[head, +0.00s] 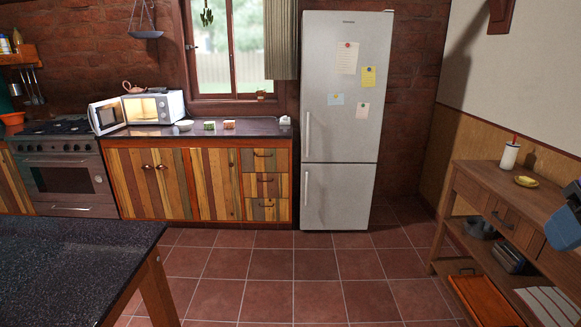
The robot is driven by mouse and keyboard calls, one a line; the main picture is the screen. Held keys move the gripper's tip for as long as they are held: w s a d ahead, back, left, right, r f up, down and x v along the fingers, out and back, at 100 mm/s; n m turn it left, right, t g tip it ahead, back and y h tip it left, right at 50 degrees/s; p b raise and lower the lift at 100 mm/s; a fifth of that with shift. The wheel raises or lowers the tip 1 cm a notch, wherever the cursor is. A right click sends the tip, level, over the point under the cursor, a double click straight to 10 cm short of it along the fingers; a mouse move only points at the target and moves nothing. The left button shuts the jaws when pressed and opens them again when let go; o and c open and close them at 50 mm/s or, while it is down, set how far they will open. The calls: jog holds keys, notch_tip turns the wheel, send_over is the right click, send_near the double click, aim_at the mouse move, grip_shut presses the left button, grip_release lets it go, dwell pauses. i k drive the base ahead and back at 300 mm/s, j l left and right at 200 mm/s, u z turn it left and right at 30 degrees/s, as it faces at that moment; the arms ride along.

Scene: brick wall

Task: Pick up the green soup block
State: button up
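A small green block (209,126), which looks like the green soup block, sits on the dark counter (262,128) at the back left. It stands between a pale bowl (184,125) on its left and a similar small reddish-orange block (229,124) on its right. The blocks are too small for me to read any print. A blue and dark piece at the right edge looks like part of my arm, far from the counter. I cannot make out any gripper fingers.
A dark-topped table (70,262) fills the front left. An open microwave (155,107) stands left of the blocks. A tall fridge (345,120) is right of the counter. A wooden shelf unit (500,205) stands at right. The tiled floor (300,275) between is clear.

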aim_at(208, 125)
jog(key=i+u, duration=0.15)
jog(key=i, duration=1.65)
jog(key=i+u, duration=0.15)
jog(key=i, duration=0.3)
jog(key=i+u, duration=0.2)
jog(key=i, duration=0.25)
jog(key=i+l+u, duration=0.15)
jog(key=i, duration=0.3)
jog(key=i+l+u, duration=0.2)
jog(key=i, duration=0.25)
jog(key=i+j+u, duration=0.15)
jog(key=i+u, duration=0.7)
jog(key=i+l+u, duration=0.1)
jog(key=i+u, duration=0.35)
jog(key=i+j+z, duration=0.1)
jog(key=i, duration=0.3)
jog(key=i+j+z, duration=0.15)
jog(key=i, duration=0.25)
jog(key=i+j+z, duration=0.15)
jog(key=i+z, duration=0.3)
jog(key=i+j+z, duration=0.25)
jog(key=z, duration=0.2)
jog(key=i+j+z, duration=0.25)
jog(key=z, duration=0.15)
jog(key=i+j+z, duration=0.2)
jog(key=j+z, duration=0.25)
jog(key=j, duration=0.05)
